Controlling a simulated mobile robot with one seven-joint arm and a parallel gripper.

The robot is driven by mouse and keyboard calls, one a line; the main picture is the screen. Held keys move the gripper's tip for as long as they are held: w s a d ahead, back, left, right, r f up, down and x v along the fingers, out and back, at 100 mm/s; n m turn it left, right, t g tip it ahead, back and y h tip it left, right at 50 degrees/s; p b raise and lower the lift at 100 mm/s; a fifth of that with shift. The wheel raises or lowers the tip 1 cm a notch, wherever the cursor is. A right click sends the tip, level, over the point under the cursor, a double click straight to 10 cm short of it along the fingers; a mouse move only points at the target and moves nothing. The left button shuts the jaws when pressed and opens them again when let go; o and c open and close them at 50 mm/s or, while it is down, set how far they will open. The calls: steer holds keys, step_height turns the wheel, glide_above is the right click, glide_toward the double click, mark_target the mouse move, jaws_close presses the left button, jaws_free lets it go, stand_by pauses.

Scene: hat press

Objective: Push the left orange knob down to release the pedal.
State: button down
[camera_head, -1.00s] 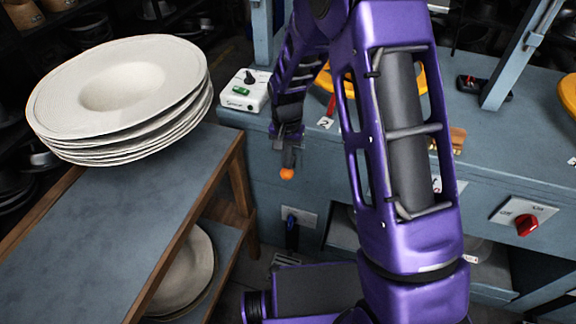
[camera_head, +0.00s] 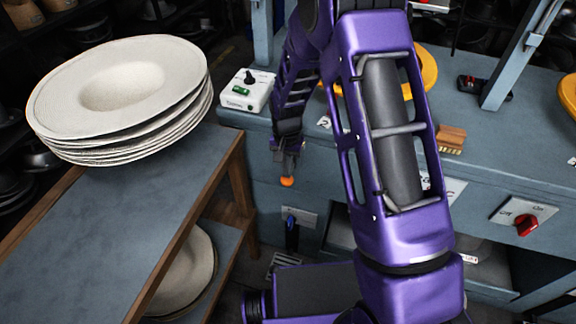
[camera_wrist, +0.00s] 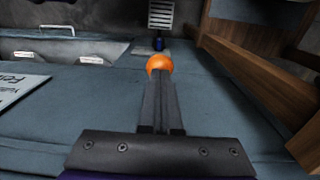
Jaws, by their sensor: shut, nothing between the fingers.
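The orange knob (camera_head: 287,181) shows just below my gripper (camera_head: 288,166) in the head view, in front of the blue bench's face. In the wrist view the orange knob (camera_wrist: 159,63) is right at the tips of my gripper (camera_wrist: 160,80). The fingers are shut together with nothing between them. They hide part of the knob, and whether they touch it I cannot tell. A dark blue pedal-like part (camera_head: 292,233) sits low at a plate on the bench front; it also shows in the wrist view (camera_wrist: 158,43).
A wooden-framed side table (camera_head: 90,240) stands at the left with a stack of white hats (camera_head: 120,95). A white control box (camera_head: 246,92) sits on the bench corner. A red switch (camera_head: 526,225) is on the bench front at the right. A floor grate (camera_wrist: 161,14) lies beyond the pedal.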

stand_by(0.3)
step_height(320, 180, up, 8)
steer(key=p, duration=0.5)
stand_by(1.1)
